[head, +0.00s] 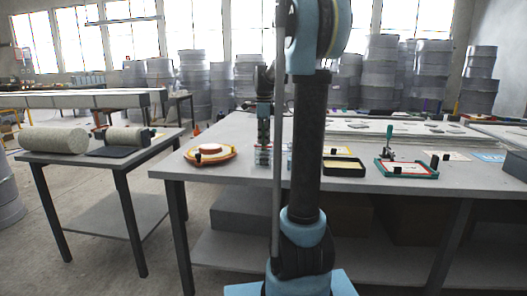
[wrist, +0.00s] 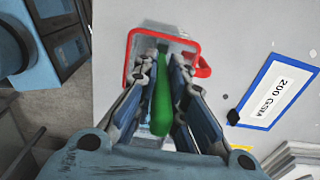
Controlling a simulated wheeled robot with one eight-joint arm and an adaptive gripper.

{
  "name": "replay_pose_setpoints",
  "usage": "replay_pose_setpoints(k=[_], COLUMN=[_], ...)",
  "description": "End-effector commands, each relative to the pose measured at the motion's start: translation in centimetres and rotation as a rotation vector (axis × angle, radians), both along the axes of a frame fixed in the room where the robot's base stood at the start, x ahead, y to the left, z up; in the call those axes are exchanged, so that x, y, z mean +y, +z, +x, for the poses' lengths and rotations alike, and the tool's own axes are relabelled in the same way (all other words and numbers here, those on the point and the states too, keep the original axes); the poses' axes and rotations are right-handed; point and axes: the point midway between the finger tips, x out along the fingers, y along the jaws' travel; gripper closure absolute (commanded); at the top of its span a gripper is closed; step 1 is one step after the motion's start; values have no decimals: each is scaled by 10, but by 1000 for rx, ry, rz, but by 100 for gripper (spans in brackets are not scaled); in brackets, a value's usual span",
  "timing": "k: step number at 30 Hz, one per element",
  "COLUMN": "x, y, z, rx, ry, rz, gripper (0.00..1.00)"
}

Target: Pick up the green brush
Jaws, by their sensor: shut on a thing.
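The green brush (wrist: 162,108) lies between the two fingers of my gripper (wrist: 163,68) in the wrist view. The fingers are closed in on both sides of it, and its far end reaches over a red-rimmed clear container (wrist: 131,50). A red handle juts from the container's right side. In the head view, my gripper (head: 263,135) points down at the table, partly behind my arm. The brush cannot be made out there.
In the head view, the grey table (head: 232,132) holds an orange-rimmed round mould (head: 225,155), a black tray (head: 344,171) and a green-and-red frame (head: 383,170). A side table bears a fibre roll (head: 54,139). A blue-edged label (wrist: 277,93) lies right of the container in the wrist view.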

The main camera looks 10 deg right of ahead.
Motion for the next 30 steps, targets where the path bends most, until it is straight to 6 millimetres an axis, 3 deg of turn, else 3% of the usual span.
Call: replay_pose_setpoints(k=[6, 11, 24, 30], x=[0, 0, 0, 0], y=[3, 21, 119, 155], z=[0, 0, 0, 0], rx=[0, 0, 0, 0], ry=[0, 0, 0, 0], rz=[0, 0, 0, 0], gripper=[100, 100, 100, 100])
